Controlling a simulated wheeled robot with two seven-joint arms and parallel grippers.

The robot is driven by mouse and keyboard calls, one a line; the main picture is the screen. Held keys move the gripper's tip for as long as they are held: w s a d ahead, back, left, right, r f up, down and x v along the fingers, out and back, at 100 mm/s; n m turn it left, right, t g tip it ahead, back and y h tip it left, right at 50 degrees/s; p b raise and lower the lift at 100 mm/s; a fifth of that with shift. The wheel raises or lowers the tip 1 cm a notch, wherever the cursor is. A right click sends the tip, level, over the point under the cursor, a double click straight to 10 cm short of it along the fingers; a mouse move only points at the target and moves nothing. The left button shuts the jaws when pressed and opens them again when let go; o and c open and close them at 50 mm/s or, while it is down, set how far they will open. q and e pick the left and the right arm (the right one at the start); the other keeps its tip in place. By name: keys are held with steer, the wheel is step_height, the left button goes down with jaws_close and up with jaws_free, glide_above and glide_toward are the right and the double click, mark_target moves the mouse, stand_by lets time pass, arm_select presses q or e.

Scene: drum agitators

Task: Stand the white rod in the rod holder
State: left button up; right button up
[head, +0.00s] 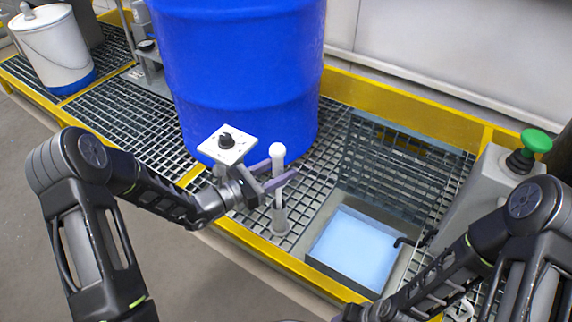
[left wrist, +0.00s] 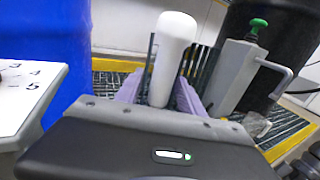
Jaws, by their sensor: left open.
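The white rod (head: 277,158) stands upright on the grating in front of the blue drum, its rounded top up. Its lower end meets a grey upright sleeve (head: 280,222) that looks like the rod holder; how deep it sits I cannot tell. My left gripper (head: 280,178) is open, its purple fingers at the rod's upper part. In the left wrist view the rod (left wrist: 172,60) rises between the spread fingers, with its lower part hidden behind the gripper body. My right arm enters at the lower right of the head view; its gripper is out of view.
The blue drum (head: 245,75) stands close behind the rod. A white panel with a black knob (head: 227,143) is just left of my left gripper. A lit, pale-blue basin (head: 355,247) and a grey box with a green button (head: 536,141) are to the right.

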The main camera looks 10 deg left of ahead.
arm_select(q)
steer(key=p+v, duration=0.2)
steer(key=v, duration=0.8)
arm_select(e)
steer(key=r, duration=0.2)
steer(key=shift+s+r, duration=0.25)
steer(key=shift+r, duration=0.15)
arm_select(q)
steer(key=s+d+f+m+g+y, duration=0.3)
steer(key=s+f+m+g+y, duration=0.5)
steer(key=s+f+m+g, duration=1)
steer(key=s+d+f+m+t, duration=0.3)
steer(key=d+f+m+t, duration=0.25)
steer(key=d+m, duration=0.2)
steer(key=s+d+r+p, duration=0.1)
steer(key=r+p, duration=1.4)
steer(key=s+d+r+p, duration=0.1)
steer(key=d+r+p, duration=0.1)
steer(key=r+p, duration=1.3)
steer(key=shift+r+p, duration=0.3)
steer(key=shift+r, duration=0.15)
arm_select(e)
step_height(320, 180, up, 30)
steer(key=s+a, duration=0.1)
steer(key=s, duration=0.1)
steer(key=shift+a+r+g, duration=0.25)
steer(key=shift+a+g, duration=0.05)
steer(key=shift+a, duration=0.1)
